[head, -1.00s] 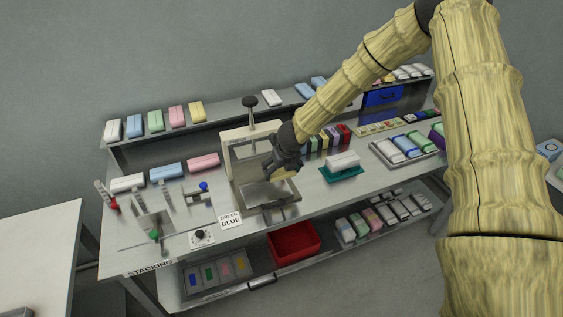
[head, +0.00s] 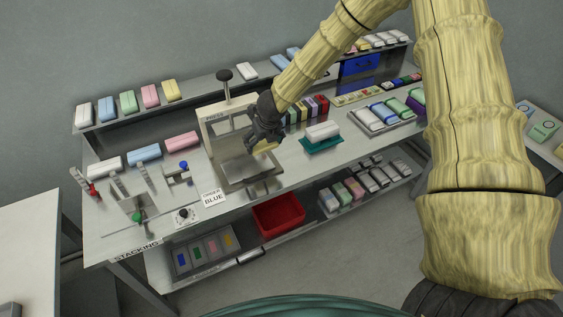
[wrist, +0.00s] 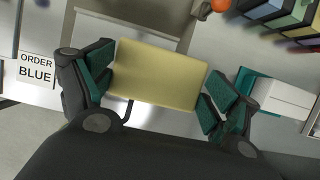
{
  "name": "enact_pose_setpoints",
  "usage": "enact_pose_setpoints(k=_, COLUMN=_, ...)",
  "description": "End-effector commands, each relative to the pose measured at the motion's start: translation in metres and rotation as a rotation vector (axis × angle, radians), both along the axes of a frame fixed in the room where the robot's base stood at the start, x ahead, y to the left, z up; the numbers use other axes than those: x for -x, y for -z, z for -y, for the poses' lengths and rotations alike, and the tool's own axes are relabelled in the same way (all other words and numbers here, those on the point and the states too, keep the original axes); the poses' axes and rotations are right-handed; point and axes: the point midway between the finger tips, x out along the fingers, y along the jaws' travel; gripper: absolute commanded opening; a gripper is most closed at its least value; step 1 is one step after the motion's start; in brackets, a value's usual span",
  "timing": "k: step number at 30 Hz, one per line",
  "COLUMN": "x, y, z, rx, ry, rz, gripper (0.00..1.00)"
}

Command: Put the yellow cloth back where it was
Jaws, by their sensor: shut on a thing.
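The yellow cloth (wrist: 156,73) is a flat, pale yellow folded block. In the wrist view it lies between the two green-padded fingers of my gripper (wrist: 158,88), which is shut on it. In the head view my gripper (head: 262,146) is over the plate of the press (head: 237,168), and only a small part of the cloth (head: 267,147) shows under the fingers. The cloth appears held above the plate; the exact gap cannot be told. Another yellow block (head: 173,90) lies at the right end of the coloured row on the upper shelf (head: 140,113).
A white block sits on a teal stand (head: 322,144) right of the press. An order sign (head: 213,197) reading BLUE stands at its front left. A red bin (head: 278,215) is on the lower shelf. Small fixtures occupy the bench's left end; a tray (head: 386,131) of blocks lies right.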

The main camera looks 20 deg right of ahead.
Motion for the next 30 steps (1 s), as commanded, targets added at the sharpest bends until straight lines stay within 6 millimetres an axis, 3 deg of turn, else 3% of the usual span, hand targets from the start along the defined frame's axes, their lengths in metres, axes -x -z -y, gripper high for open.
enact_pose_setpoints(k=1, x=0.004, y=0.007, z=0.002, rx=0.001, ry=-0.002, rz=0.002, gripper=0.66)
enact_pose_setpoints(k=14, x=0.056, y=0.018, z=0.022, rx=0.01, ry=-0.011, rz=0.004, gripper=0.66)
enact_pose_setpoints(k=30, x=0.135, y=0.042, z=0.043, rx=0.004, ry=-0.002, rz=0.002, gripper=0.66)
